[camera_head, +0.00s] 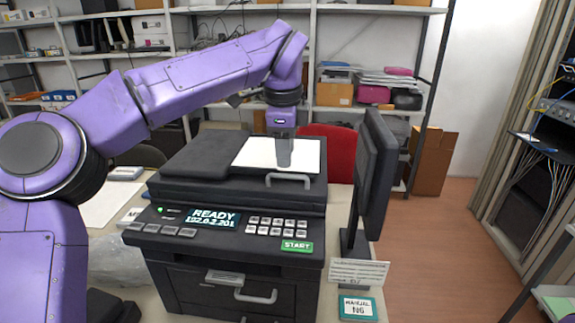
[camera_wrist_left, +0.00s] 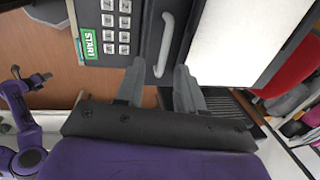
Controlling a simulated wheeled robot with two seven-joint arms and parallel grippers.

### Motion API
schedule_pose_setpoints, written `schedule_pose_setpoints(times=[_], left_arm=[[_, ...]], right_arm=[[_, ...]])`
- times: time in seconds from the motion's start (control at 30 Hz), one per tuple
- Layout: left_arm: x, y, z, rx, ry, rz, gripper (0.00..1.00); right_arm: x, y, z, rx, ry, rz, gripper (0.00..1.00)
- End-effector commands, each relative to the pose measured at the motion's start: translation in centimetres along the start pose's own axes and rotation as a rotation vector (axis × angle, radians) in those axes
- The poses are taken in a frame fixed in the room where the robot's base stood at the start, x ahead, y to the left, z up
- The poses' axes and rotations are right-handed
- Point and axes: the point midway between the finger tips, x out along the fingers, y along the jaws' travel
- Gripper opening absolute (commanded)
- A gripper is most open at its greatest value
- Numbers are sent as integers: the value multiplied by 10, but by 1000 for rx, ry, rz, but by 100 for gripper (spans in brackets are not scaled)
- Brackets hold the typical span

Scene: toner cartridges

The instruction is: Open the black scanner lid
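The black scanner lid (camera_head: 195,160) lies flat and closed on top of the machine, with a white sheet (camera_head: 252,154) on it. Its grey bar handle (camera_head: 289,179) is on the front edge, right of middle. It also shows in the left wrist view as a pale curved handle (camera_wrist_left: 162,46). My left gripper (camera_head: 284,164) points down over the lid just behind the handle in the head view. In the left wrist view its two fingers (camera_wrist_left: 157,82) stand apart, with the handle ahead of the gap between them and nothing held.
The front panel has a READY display (camera_head: 213,219), keys and a green START button (camera_head: 297,246). A drawer with its own handle (camera_head: 256,296) is below. A dark monitor (camera_head: 370,175) stands close on the right. Shelves fill the back; a red chair (camera_head: 340,150) is behind.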

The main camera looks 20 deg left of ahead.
Motion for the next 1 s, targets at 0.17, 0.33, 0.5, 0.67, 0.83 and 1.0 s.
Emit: schedule_pose_setpoints(times=[0.17,0.33,0.5,0.67,0.83,1.0], left_arm=[[34,0,0,2,-2,4,38],[49,0,0,3,-2,0,38],[50,0,0,2,-2,0,38],[50,0,0,2,-2,0,9],[51,0,0,2,-2,0,0],[33,-7,0,1,-3,-2,0]], right_arm=[[-6,0,-3,0,1,-1,43],[-7,0,-4,0,1,-1,43],[-7,0,-4,0,1,-1,43],[-7,0,-3,0,1,-1,43],[-7,0,-3,1,1,-1,43],[-19,1,-8,0,1,-1,43]])
